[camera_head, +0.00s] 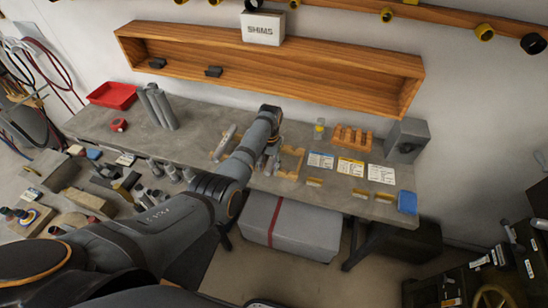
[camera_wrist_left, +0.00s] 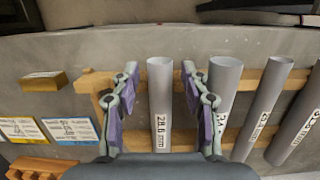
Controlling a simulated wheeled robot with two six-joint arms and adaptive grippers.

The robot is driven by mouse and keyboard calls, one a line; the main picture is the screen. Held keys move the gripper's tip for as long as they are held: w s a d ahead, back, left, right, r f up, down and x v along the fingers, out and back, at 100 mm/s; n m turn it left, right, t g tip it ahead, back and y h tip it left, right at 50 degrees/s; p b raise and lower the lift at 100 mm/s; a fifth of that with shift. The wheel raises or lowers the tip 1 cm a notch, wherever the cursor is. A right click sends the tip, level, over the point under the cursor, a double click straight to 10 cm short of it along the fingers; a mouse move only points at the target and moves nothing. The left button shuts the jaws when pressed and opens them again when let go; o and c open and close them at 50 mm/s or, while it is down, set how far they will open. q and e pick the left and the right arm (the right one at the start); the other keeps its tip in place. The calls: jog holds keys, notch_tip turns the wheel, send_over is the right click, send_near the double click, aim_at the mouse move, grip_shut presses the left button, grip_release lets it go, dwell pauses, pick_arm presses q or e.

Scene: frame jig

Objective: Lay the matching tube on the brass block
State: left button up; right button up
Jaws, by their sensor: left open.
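My left gripper (camera_head: 271,158) is over the bench in the head view, partly hidden by its own arm. In the left wrist view it (camera_wrist_left: 160,90) is open, with one finger on each side of a grey tube (camera_wrist_left: 160,105) whose label seems to read 28.6 mm. The tube lies on a wooden rack (camera_wrist_left: 98,83). Several other labelled grey tubes, such as one just right of the fingers (camera_wrist_left: 224,80), lie beside it. Small brass blocks (camera_head: 314,182) stand in front of the printed cards; one block (camera_wrist_left: 44,80) shows left of the rack. My right gripper is out of view.
Blue, yellow and white cards (camera_head: 350,167) lie right of the rack. Behind them are an orange slotted stand (camera_head: 352,138) and a grey box (camera_head: 407,141). A blue item (camera_head: 407,202) sits at the bench's right end. Upright grey cylinders (camera_head: 157,106) stand at left.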

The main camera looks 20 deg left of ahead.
pick_arm(q)
jog(key=shift+p, duration=0.3)
dwell(0.4)
grip_shut()
jog(key=shift+r, duration=0.1)
notch_tip(320, 180, up, 7)
jog(key=p, duration=0.7)
jog(key=shift+r+p, duration=0.1)
jog(key=shift+p, duration=0.3)
jog(key=shift+r, duration=0.8)
jog(key=shift+s+f, duration=0.1)
jog(key=shift+s, duration=0.05)
